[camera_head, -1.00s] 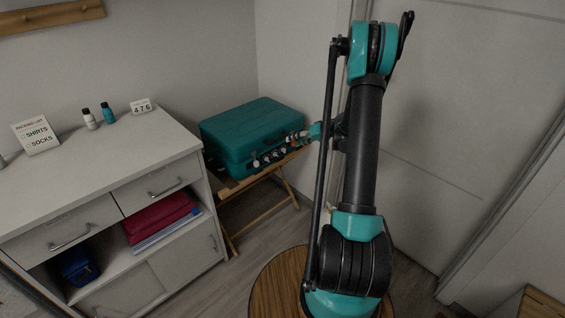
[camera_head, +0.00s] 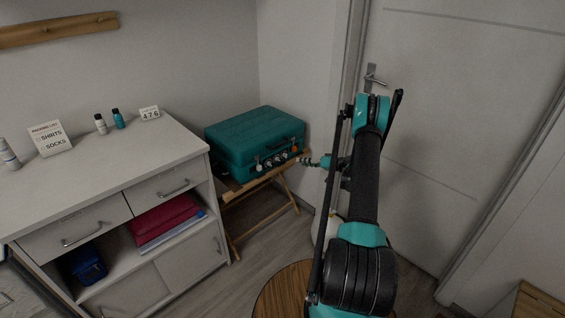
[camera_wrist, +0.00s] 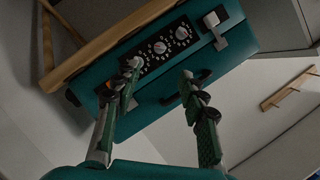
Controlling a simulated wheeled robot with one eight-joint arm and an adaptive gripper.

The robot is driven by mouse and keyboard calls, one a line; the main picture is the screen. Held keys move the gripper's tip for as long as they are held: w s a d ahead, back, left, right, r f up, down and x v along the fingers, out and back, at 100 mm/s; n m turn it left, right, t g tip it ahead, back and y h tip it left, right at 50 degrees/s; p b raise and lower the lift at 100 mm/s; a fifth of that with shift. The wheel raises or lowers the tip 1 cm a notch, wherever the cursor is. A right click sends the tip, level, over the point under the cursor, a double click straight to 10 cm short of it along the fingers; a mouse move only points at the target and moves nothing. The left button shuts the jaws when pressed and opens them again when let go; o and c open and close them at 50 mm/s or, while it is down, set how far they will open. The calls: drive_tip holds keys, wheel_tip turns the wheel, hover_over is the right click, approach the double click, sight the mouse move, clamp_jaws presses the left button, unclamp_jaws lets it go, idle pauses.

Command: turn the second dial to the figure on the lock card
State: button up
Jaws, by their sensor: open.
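A teal case (camera_head: 250,130) stands on a folding wooden stand. Its front has a black panel with three white dials; the middle dial (camera_wrist: 160,47) lies between the dial at right (camera_wrist: 182,33) and the dial at left (camera_wrist: 134,62) in the wrist view. The lock card (camera_head: 150,113) on the cabinet reads 476. My gripper (camera_wrist: 160,70) is open and empty in front of the case. Its left finger overlaps the left dial in the wrist view; I cannot tell whether they touch. The middle dial shows between the fingers. The dial figures are too small to read.
A dark handle (camera_wrist: 180,92) and a latch (camera_wrist: 213,22) are on the case near the panel. A door (camera_head: 440,150) is at right. The wooden stand (camera_head: 247,187) supports the case.

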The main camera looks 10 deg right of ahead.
drive_tip(key=x, duration=1.3)
drive_tip(key=shift+a, duration=0.1)
clamp_jaws()
